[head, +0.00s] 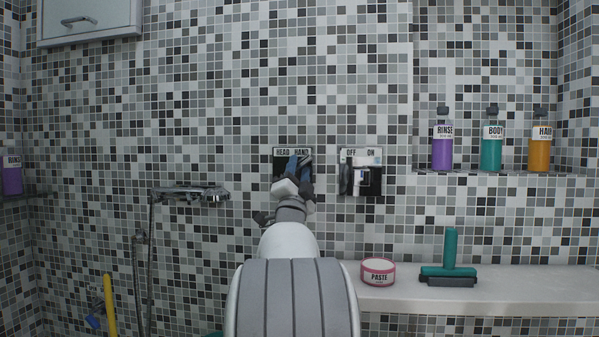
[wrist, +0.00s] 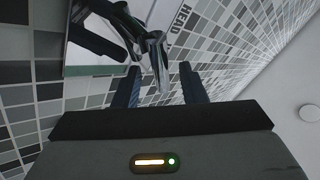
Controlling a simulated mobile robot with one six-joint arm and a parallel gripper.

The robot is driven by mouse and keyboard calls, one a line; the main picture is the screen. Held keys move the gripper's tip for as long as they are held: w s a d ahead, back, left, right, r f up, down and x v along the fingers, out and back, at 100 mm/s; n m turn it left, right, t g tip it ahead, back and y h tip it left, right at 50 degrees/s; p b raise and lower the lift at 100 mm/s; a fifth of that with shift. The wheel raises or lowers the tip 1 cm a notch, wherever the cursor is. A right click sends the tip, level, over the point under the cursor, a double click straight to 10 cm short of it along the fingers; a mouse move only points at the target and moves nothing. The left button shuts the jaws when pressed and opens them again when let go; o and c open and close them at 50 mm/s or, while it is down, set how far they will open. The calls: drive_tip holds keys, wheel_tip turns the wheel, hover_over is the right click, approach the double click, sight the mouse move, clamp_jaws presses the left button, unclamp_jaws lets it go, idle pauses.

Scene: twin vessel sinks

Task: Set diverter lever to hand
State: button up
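The diverter plate (head: 279,153), labelled HEAD on the left and HAND on the right, is on the tiled wall at the centre of the head view. My gripper (head: 297,163) is in front of it and hides much of it. In the wrist view the chrome diverter lever (wrist: 156,52) reaches down from the plate (wrist: 96,62). Its tip lies between the two fingers of my gripper (wrist: 160,86), with gaps at both sides. The gripper is open. The word HEAD shows beside the lever there; the word HAND is not in that view.
A second plate (head: 376,187) labelled OFF and ON, with a pale lever, is close to the right. A hand shower (head: 195,193) hangs to the left. A paste tin (head: 378,271) and a teal squeegee (head: 450,262) are on the ledge (head: 530,287). Bottles stand on the shelf above.

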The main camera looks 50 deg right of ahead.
drive_tip(key=v, duration=0.7)
drive_tip(key=shift+a+f, duration=0.2)
